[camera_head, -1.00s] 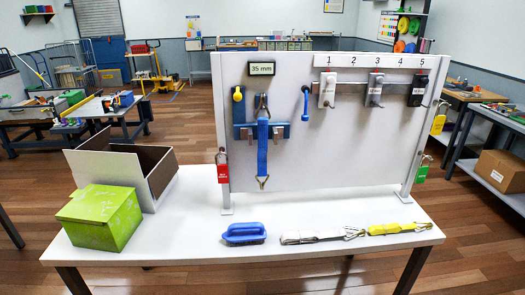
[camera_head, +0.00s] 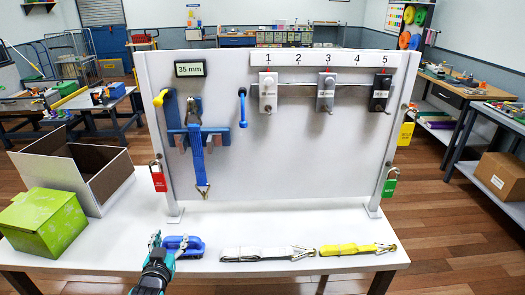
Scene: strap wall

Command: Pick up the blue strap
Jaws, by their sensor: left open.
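The blue strap (camera_head: 198,168) hangs down the left part of the white upright panel, from a hook in front of a blue bracket (camera_head: 222,136). A metal hook shows at its lower end, clear of the table. My left gripper (camera_head: 167,243) is at the table's front edge, below and left of the strap and apart from it. It is open. My right gripper is not in view.
A white strap (camera_head: 260,253) and a yellow strap (camera_head: 350,249) lie along the front of the white table (camera_head: 270,225). A green box (camera_head: 45,222) and an open carton (camera_head: 85,175) stand at left. Red (camera_head: 158,180) and green (camera_head: 389,186) padlocks hang on the panel posts.

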